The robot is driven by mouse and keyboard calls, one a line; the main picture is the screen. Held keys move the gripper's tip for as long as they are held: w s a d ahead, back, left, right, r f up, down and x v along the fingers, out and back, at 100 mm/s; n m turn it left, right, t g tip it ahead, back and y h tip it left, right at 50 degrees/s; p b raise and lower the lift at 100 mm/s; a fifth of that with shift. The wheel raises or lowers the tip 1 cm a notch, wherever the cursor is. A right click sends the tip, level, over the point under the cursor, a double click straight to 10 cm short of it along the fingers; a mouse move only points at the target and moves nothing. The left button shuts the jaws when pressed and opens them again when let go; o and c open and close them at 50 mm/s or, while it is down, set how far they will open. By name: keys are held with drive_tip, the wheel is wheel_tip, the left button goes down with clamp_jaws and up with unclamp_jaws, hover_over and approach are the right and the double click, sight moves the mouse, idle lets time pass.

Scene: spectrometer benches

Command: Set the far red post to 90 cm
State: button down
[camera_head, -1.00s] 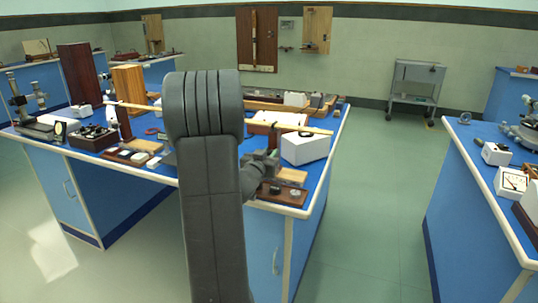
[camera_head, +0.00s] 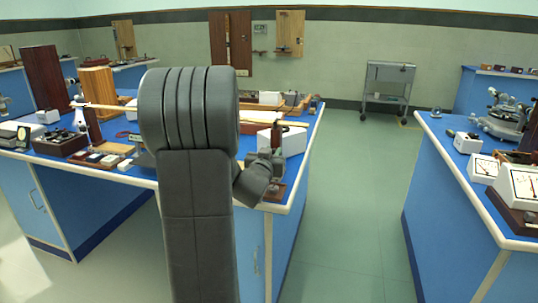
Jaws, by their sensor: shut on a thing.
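A long pale wooden scale (camera_head: 190,112) runs left to right above the blue bench. A dark red post (camera_head: 277,134) stands upright at its right part, in front of a white box (camera_head: 292,143). My gripper (camera_head: 270,156) is at this post's lower part and appears shut on it; its fingertips are small and partly hidden by my arm. Another dark red post (camera_head: 93,122) stands near the scale's left end, apart from my gripper. My arm hides the middle of the scale. The scale's marks are too small to read.
The blue bench (camera_head: 288,208) holds several instruments, a wooden block (camera_head: 97,93) and a dark red upright board (camera_head: 43,77). Another bench (camera_head: 450,190) with meters stands at the right. The aisle floor (camera_head: 350,210) between them is clear. A grey trolley (camera_head: 388,85) stands at the back wall.

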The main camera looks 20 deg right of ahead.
drive_tip(key=c, duration=1.4)
unclamp_jaws()
drive_tip(key=shift+s+d, duration=0.1)
drive_tip(key=shift+d, duration=0.1)
drive_tip(key=shift+c, duration=0.2)
drive_tip(key=shift+o, duration=1)
drive_tip(key=shift+s+d, duration=0.1)
drive_tip(key=shift+s+a, duration=0.3)
drive_tip(key=shift+a, duration=0.15)
drive_tip(key=v, duration=1.3)
drive_tip(key=shift+p, duration=0.4)
drive_tip(key=shift+d, duration=0.1)
